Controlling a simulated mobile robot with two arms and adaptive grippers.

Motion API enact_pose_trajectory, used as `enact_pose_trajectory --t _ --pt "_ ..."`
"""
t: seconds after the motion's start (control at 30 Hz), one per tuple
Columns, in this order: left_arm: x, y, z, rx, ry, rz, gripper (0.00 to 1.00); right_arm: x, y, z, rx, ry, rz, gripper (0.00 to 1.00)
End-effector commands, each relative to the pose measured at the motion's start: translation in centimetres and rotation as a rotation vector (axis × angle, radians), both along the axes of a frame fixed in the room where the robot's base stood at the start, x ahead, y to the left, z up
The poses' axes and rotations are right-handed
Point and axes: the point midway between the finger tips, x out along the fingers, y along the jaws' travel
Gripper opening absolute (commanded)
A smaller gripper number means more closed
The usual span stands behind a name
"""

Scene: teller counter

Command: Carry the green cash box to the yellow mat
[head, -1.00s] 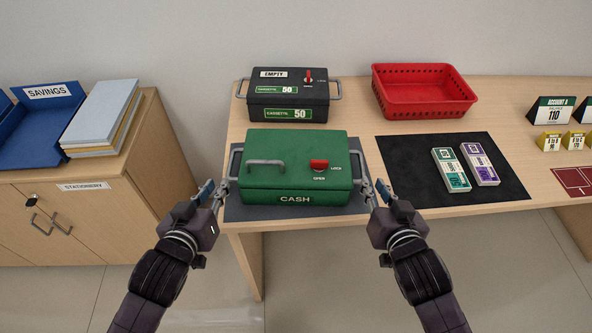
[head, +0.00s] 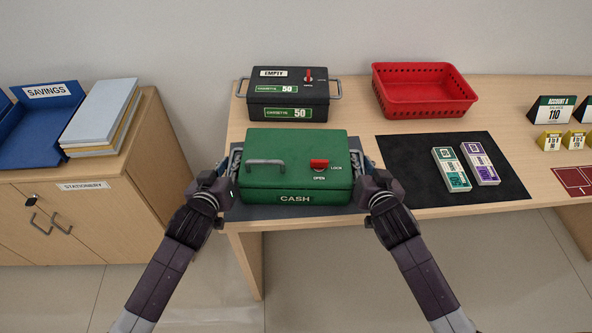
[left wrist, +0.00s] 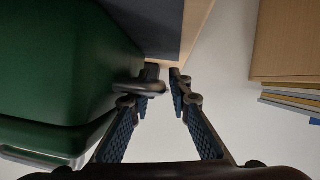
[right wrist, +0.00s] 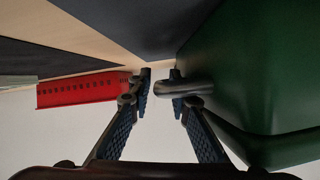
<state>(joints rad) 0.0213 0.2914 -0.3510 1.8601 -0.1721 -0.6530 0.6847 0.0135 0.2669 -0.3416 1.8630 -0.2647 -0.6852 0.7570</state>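The green cash box (head: 297,175) stands on a dark grey mat (head: 300,213) at the front left of the counter, its red lever on the lid. My left gripper (head: 231,176) is at its left side handle. In the left wrist view my left fingers (left wrist: 163,82) are spread, with the grey handle (left wrist: 130,87) reaching between them. My right gripper (head: 362,177) is at the right side handle. In the right wrist view my right fingers (right wrist: 158,82) are spread with the handle end (right wrist: 183,88) between them. I see no yellow mat.
A black cash box (head: 290,98) stands behind the green one. A red basket (head: 424,98) is at the back. A black mat (head: 415,170) with banknote bundles lies to the right. A cabinet (head: 95,195) with trays and books stands left, across a gap.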

Motion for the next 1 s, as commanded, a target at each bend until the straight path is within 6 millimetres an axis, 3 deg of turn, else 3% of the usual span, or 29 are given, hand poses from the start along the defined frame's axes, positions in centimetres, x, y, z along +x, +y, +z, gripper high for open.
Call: enact_pose_trajectory --t 0.2,0.37,1.0 --pt "0.00 -0.03 0.03 0.000 0.000 0.000 0.17 0.00 0.03 0.02 0.000 0.000 0.000 0.17" --pt "-0.01 -0.02 0.03 0.000 0.000 0.000 0.00 -0.01 0.02 0.02 0.000 0.000 0.000 0.00" --pt "0.08 -0.04 0.40 -0.002 -0.007 -0.001 0.00 0.08 0.04 0.38 0.001 -0.007 0.001 0.00"
